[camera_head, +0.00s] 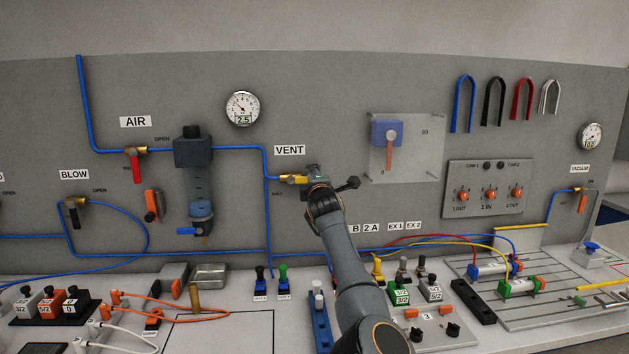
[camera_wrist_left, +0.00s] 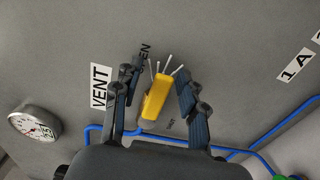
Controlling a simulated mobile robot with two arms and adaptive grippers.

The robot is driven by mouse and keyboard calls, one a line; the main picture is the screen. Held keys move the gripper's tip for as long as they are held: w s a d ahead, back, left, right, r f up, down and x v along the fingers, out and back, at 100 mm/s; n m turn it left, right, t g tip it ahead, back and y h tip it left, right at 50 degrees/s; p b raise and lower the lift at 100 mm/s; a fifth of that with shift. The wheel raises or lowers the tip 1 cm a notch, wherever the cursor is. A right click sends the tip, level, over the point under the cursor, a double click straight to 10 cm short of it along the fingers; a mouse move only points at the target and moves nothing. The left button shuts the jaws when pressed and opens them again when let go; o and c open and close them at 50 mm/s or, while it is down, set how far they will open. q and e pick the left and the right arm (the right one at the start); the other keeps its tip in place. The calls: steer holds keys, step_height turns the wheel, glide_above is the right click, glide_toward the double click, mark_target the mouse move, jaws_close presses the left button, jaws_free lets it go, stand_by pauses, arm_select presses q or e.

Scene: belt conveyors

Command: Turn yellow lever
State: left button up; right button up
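The yellow lever (camera_head: 292,179) is on the wall valve below the VENT label (camera_head: 289,150), on the blue pipe. In the left wrist view the yellow lever (camera_wrist_left: 156,97) lies tilted between the two fingers of my left gripper (camera_wrist_left: 158,75). The fingers are spread on either side of it, with visible gaps, so the gripper looks open. In the head view my left gripper (camera_head: 318,184) is at the lever's right end and hides part of the valve. Contact cannot be told. My right gripper is not in view.
A filter unit (camera_head: 193,152) and a round gauge (camera_head: 243,108) are on the wall to the left. A clear plate with a blue switch (camera_head: 386,133) is to the right.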

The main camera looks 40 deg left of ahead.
arm_select(q)
steer(key=v, duration=0.7)
steer(key=shift+s+d, duration=0.2)
stand_by(0.6)
